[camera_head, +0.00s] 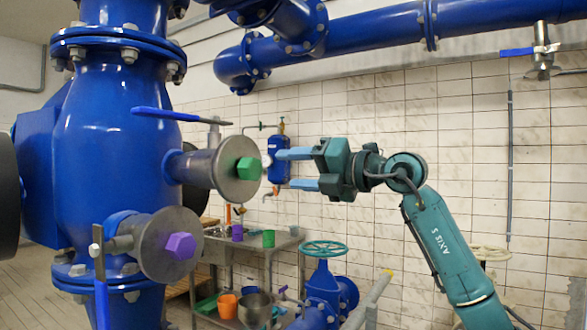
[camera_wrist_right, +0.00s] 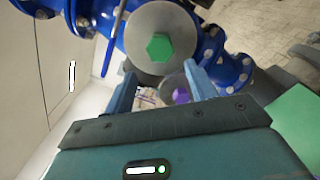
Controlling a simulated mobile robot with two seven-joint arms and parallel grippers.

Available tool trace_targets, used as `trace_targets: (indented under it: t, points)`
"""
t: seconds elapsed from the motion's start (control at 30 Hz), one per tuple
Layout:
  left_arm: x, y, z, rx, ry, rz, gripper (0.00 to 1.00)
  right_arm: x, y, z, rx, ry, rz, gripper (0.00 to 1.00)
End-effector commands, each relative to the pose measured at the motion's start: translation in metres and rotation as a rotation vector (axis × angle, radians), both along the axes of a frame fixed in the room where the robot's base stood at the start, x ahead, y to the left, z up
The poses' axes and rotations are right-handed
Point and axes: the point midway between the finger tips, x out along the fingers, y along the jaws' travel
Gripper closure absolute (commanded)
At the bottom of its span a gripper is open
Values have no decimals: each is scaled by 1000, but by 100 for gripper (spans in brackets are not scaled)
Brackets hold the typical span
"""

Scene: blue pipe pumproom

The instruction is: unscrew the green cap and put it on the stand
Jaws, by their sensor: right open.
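The green hexagonal cap (camera_head: 248,168) sits at the centre of a round grey flange (camera_head: 225,170) on the right side of the large blue valve body. It also shows in the right wrist view (camera_wrist_right: 159,47), ahead of the fingers. My right gripper (camera_head: 296,169) is open, with its two blue fingers pointing left toward the cap. The fingertips look apart from the cap. A metal stand (camera_head: 290,241) with shelves stands behind and below, against the tiled wall. My left gripper is not in view.
A purple hexagonal cap (camera_head: 180,246) sits on a lower flange. A blue lever (camera_head: 165,114) reaches above the green cap. A green handwheel (camera_head: 324,249) stands below my right arm.

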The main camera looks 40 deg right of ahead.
Motion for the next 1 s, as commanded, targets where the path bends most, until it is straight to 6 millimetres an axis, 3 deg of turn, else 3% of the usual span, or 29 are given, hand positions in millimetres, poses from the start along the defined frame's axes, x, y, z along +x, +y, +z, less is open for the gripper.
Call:
trace_targets:
  t: [0.17, 0.7, 1.0]
  points:
    - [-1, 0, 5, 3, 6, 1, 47, 11, 5, 2, 14, 8, 2, 44]
    - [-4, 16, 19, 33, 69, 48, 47, 81, 34, 4, 10, 6, 2, 44]
    - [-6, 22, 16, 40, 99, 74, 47, 100, 41, 1, 9, 4, 0, 44]
